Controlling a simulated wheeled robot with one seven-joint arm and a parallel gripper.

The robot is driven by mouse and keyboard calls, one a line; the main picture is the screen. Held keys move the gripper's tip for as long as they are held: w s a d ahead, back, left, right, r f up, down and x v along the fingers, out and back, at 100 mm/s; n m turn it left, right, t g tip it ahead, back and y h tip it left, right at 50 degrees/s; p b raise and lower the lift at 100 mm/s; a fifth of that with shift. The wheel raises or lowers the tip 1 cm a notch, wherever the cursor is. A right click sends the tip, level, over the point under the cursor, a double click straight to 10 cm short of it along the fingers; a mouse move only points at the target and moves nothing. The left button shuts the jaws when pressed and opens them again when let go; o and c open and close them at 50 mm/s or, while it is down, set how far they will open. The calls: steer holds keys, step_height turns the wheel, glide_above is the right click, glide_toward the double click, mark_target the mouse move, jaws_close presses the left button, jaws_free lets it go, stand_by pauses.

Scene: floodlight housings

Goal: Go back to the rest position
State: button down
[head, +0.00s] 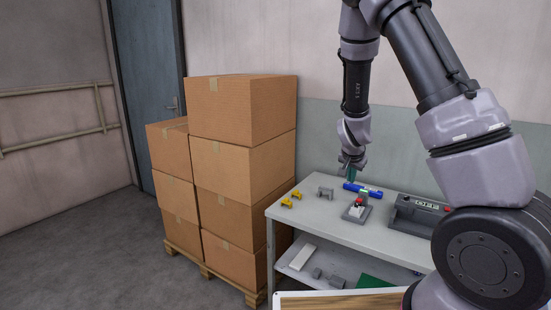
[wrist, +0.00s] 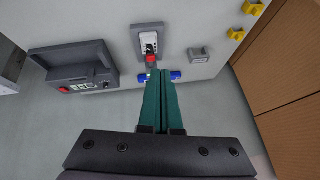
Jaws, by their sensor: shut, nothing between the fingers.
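My gripper (head: 350,177) hangs from my arm above the back part of the grey table (head: 310,213), near the wall. In the wrist view its two green fingers (wrist: 161,100) lie together, shut, with nothing between them. A blue cylinder (head: 362,190) lies on the table under the fingertips; in the wrist view the fingers hide its middle and its blue ends (wrist: 175,75) show. A grey fixture (head: 357,211) with a red-and-white part stands in front of the cylinder.
A dark grey box with a display (head: 418,212) stands at the table's right. A grey bracket (head: 325,192) and yellow parts (head: 291,200) sit at the left. The lower shelf (head: 325,271) holds more pieces. Stacked cardboard boxes (head: 240,160) stand left of the table. Floor at far left is clear.

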steer(key=s+a+r+n+y, duration=0.1)
steer(key=s+r+y, duration=0.1)
steer(key=s+r, duration=0.6)
steer(key=s+a+r+y, duration=0.15)
steer(key=s+r, duration=0.25)
steer(key=r, duration=0.8)
steer(key=s+r+n, duration=0.1)
steer(key=s+r, duration=0.4)
steer(key=s, duration=0.3)
steer(key=s+r+n, duration=0.2)
steer(key=s+r, duration=0.2)
steer(key=s, duration=0.5)
steer(key=shift+d+r+t+y, duration=0.25)
steer(key=shift+r+t+y, duration=0.1)
steer(key=shift+t+y, duration=0.1)
